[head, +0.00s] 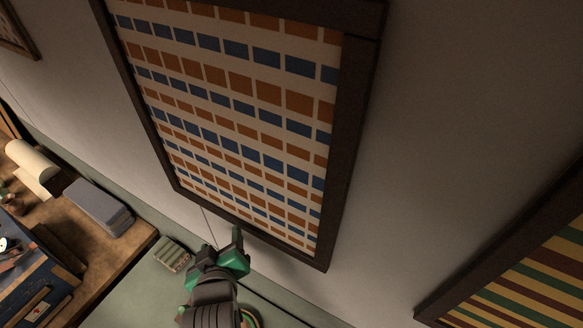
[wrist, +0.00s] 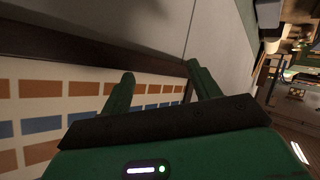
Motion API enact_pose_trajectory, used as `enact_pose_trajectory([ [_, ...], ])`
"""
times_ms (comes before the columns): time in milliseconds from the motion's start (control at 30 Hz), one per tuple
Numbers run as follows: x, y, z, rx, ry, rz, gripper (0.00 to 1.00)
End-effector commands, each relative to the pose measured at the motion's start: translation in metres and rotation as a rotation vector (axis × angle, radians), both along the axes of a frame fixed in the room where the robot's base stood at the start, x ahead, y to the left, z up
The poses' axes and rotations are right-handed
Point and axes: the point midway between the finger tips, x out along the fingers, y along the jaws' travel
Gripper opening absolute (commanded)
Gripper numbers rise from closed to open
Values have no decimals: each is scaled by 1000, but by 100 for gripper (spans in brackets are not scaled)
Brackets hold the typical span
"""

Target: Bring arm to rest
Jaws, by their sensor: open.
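My gripper (head: 237,248) is in the lower middle of the head view, in front of the lower edge of a framed wall hanging. In the wrist view my gripper (wrist: 160,82) shows its two green fingers spread apart with nothing between them. It is open and empty. The framed hanging (head: 225,90) has rows of orange and blue blocks. The same hanging (wrist: 45,125) fills the left of the wrist view, close behind the fingers. I cannot tell the exact gap to it.
A second frame with stripes (head: 540,270) hangs at the lower right. A wooden counter (head: 115,250) at the left holds a grey box (head: 98,207), a cream roll (head: 32,165) and a blue box (head: 40,280). A small ribbed object (head: 172,254) lies near my gripper. Bare wall (head: 450,130) lies between the frames.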

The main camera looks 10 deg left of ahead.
Motion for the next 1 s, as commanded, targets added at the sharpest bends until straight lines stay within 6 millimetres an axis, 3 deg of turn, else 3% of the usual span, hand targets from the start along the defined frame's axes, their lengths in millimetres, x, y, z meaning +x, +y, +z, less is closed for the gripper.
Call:
enact_pose_trajectory([
  [33,12,2,39,63,-87,-15,62],
  [133,24,2,116,195,-250,-34,62],
  [300,19,-8,239,408,-503,-41,62],
  [367,13,-23,281,472,-582,-53,62],
  [500,-7,-90,360,563,-719,-138,62],
  [600,-27,-137,404,612,-805,-199,62],
  [733,-55,-181,444,655,-897,-255,62],
  [833,-70,-199,459,674,-938,-277,62],
  [1000,-75,-206,463,680,-954,-285,62],
])
